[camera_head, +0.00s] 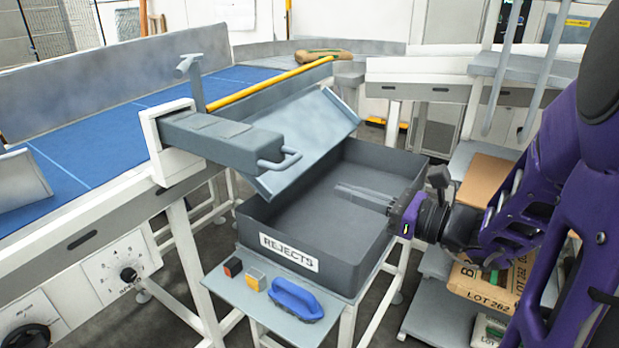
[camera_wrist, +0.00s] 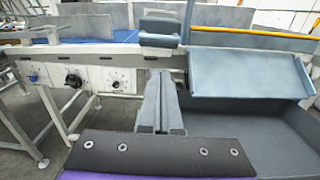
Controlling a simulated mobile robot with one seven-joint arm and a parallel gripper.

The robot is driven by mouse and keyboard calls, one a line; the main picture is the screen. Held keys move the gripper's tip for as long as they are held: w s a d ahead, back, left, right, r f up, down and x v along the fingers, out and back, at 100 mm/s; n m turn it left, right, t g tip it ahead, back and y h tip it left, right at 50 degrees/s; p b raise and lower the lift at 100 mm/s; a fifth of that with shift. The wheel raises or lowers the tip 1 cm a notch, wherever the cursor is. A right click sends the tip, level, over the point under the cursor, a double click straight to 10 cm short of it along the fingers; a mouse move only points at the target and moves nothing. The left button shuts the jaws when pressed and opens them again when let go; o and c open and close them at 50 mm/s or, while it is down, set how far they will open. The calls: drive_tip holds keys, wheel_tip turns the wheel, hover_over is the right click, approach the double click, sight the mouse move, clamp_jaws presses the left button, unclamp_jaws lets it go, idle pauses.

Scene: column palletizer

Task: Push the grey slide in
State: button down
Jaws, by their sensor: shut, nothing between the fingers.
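The grey slide (camera_head: 222,137) is a long box-like bar with a loop handle (camera_head: 282,160) at its near end. It sticks out from a white housing (camera_head: 160,140) on the conveyor's side. In the wrist view the slide (camera_wrist: 160,27) shows end-on, beyond the fingertips and near the middle top. My gripper (camera_head: 342,189) is shut and empty, over the dark rejects bin (camera_head: 393,228). Its fingers point left, to the right of the handle and lower in the picture, apart from it. The wrist view shows the two fingers (camera_wrist: 160,76) lying together.
A tilted grey chute plate (camera_head: 320,125) slopes beside the slide above the bin. A small shelf (camera_head: 235,296) in front holds a blue-handled brush (camera_head: 296,299) and two small blocks. A blue conveyor (camera_head: 90,125) lies left. Boxes (camera_head: 480,288) stand on shelving below my arm.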

drive_tip(key=x, duration=1.3)
drive_tip(key=shift+w+a, duration=0.2)
drive_tip(key=b+x, duration=0.5)
drive_tip(key=x, duration=2.3)
drive_tip(key=shift+w+a, duration=0.4)
drive_tip(key=shift+a, duration=0.05)
drive_tip(key=shift+a+r, duration=0.1)
drive_tip(key=shift+r, duration=0.1)
drive_tip(key=shift+r, duration=0.15)
